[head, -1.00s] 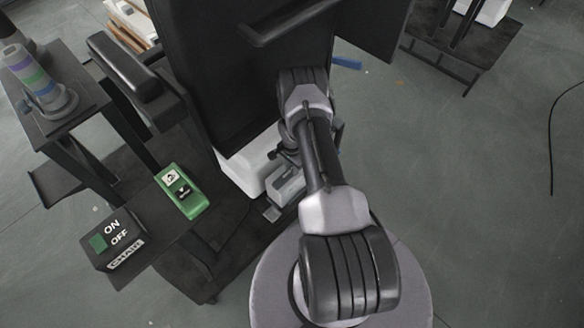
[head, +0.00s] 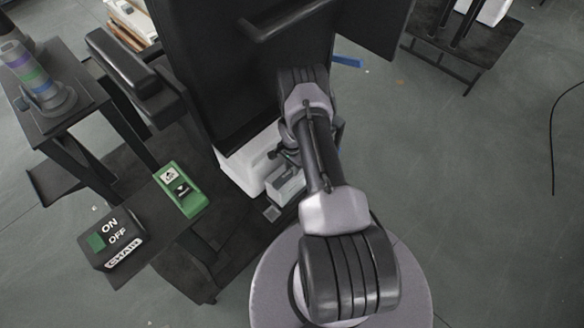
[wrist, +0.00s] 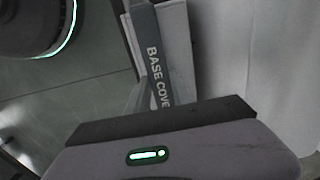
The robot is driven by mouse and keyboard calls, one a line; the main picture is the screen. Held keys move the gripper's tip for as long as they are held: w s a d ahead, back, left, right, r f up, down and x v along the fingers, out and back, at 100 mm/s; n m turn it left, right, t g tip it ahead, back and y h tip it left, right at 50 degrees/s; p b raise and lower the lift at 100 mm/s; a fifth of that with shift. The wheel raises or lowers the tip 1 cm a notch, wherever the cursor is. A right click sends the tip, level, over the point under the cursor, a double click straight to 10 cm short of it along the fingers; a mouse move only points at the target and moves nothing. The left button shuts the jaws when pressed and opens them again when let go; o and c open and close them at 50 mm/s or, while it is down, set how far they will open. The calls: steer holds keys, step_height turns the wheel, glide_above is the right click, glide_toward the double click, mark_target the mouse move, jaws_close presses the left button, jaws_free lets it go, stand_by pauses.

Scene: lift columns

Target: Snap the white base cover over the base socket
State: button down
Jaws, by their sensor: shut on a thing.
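The base cover (wrist: 158,75) shows in the wrist view as a pale part with a dark strip lettered "BASE COVE"; the last of the lettering is cut off by my gripper body. My gripper (head: 283,156) is low beside the lift column in the head view, partly hidden by my own arm. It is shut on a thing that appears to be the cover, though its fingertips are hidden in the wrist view. A small pale block-like part (head: 286,184) sits just below the gripper in the head view. I cannot make out the base socket.
A large white block (head: 248,170) stands at the foot of the black column (head: 240,75). Left of it are a green-cased device (head: 181,190) and an ON/OFF chair switch box (head: 110,240). A small grey piece (head: 271,213) lies nearby. Open floor (head: 470,190) is at right.

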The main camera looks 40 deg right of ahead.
steer(key=c, duration=1.1)
jaws_free()
steer(key=shift+o, duration=0.2)
steer(key=o, duration=0.5)
steer(key=shift+r+p, duration=2.8)
steer(key=shift+r, duration=1.45)
